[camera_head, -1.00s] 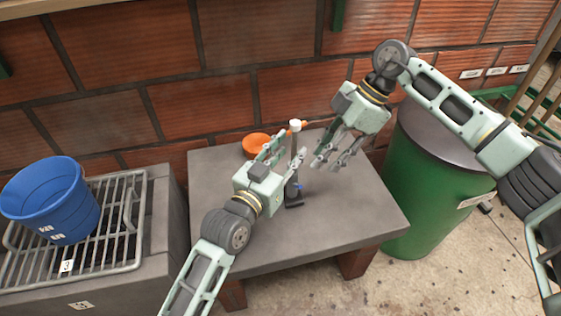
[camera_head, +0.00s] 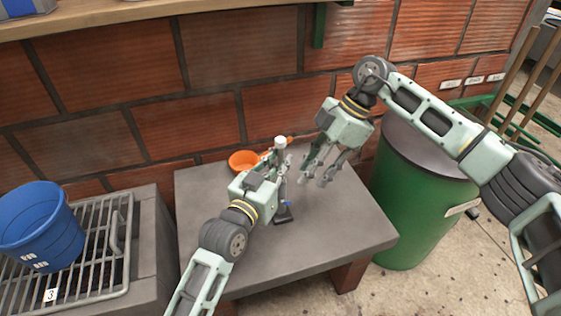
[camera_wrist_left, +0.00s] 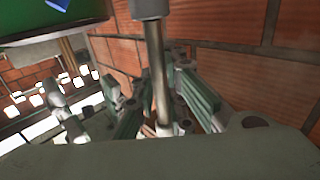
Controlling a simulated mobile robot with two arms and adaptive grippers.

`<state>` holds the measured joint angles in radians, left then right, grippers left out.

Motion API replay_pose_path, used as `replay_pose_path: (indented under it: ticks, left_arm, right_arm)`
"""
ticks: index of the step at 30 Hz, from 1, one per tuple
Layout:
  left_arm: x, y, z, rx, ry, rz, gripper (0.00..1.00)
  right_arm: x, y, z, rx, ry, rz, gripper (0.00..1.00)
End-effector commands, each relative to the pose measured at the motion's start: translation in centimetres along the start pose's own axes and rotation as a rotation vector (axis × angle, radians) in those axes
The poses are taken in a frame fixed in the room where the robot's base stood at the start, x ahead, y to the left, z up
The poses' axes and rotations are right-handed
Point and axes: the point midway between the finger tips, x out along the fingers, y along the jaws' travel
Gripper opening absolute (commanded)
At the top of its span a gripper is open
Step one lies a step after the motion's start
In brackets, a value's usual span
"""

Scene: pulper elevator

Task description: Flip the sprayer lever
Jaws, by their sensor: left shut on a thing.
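The sprayer (camera_head: 282,215) stands upright on the grey table, with a dark base, a thin post and a pale cap (camera_head: 281,142). A small blue part (camera_head: 287,203) shows low on it; I cannot tell for sure which part is the lever. My left gripper (camera_head: 281,165) is shut on the sprayer's post, below the cap. In the left wrist view the metal post (camera_wrist_left: 157,75) runs between the fingers, under a grey cap (camera_wrist_left: 150,8). My right gripper (camera_head: 315,180) is open and empty, just right of the sprayer and apart from it.
An orange bowl (camera_head: 243,161) sits at the table's back edge, behind my left gripper. The grey table (camera_head: 330,230) is clear at the front and right. A green barrel (camera_head: 420,200) stands right of it. A blue bucket (camera_head: 40,230) stands on a metal rack (camera_head: 105,245) at left.

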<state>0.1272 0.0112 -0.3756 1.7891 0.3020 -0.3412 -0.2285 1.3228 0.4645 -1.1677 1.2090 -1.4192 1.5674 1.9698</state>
Motion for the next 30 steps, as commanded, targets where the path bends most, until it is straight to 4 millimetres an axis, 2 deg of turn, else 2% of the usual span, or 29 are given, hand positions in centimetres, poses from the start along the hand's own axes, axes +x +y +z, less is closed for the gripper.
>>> replay_pose_path:
  ticks: [8, 14, 17, 24, 30]
  left_arm:
    - [0.0, 0.0, 0.0, 0.000, -0.001, 0.000, 0.00]
    - [0.0, 0.0, 0.0, 0.000, -0.001, 0.000, 0.00]
    - [0.0, 0.0, 0.1, 0.000, -0.001, 0.000, 0.00]
    - [0.0, 0.0, 0.0, 0.000, -0.001, 0.000, 0.00]
    - [0.0, 0.0, 0.0, 0.000, -0.001, 0.000, 0.00]
  right_arm:
    - [0.0, 0.0, 0.0, 0.000, 0.000, 0.000, 0.31]
    - [0.8, -0.4, 0.2, -0.023, 0.044, 0.001, 0.15]
    - [2.1, -0.9, 0.6, -0.074, 0.136, 0.020, 0.15]
    - [5.0, -2.9, 2.1, -0.243, 0.449, 0.215, 0.15]
    - [5.4, -4.0, 4.8, -0.314, 0.563, 0.457, 0.15]
